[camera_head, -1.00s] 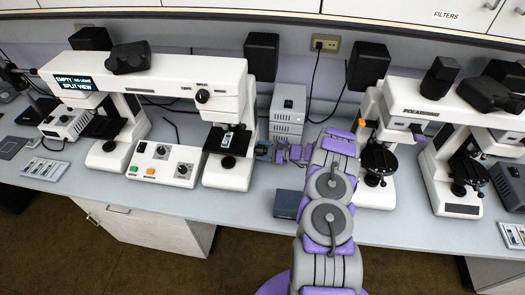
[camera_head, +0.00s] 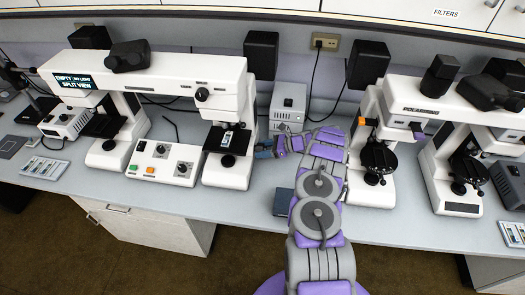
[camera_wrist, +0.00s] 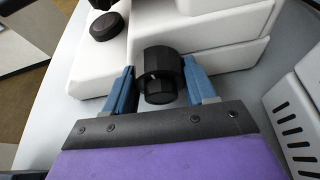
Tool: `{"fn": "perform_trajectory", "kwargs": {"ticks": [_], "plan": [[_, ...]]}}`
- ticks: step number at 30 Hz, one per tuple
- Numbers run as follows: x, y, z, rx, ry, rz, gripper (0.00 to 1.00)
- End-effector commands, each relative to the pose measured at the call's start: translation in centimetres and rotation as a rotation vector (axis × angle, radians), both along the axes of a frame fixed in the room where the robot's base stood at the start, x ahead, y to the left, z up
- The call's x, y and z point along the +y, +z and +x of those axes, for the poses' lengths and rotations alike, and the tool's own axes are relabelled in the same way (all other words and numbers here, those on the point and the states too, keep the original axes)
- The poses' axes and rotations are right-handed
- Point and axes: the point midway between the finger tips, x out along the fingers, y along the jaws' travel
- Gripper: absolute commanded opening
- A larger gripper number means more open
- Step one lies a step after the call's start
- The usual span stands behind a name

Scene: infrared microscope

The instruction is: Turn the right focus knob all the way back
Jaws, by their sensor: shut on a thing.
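The black right focus knob (camera_wrist: 160,77) sticks out from the white microscope base in the wrist view. My gripper (camera_wrist: 158,71) has its blue fingers on either side of the knob and is shut on it. In the head view my gripper (camera_head: 266,149) is at the right side of the split-view microscope (camera_head: 228,172), and the knob is hidden there. The knob's turn angle cannot be told.
A grey box unit (camera_head: 288,103) stands behind my gripper. A second white microscope (camera_head: 378,187) stands to the right. A dark flat box (camera_head: 284,202) lies on the bench (camera_head: 258,196) just below my arm. A control box (camera_head: 162,163) stands left.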

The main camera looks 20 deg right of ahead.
Motion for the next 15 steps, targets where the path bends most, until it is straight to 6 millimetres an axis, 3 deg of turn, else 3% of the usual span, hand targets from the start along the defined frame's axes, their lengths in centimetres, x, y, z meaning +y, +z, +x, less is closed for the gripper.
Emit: {"fn": "perform_trajectory", "kwargs": {"ticks": [15], "plan": [[-0.15,-0.48,-0.35,0.055,-0.002,0.029,0.25]]}}
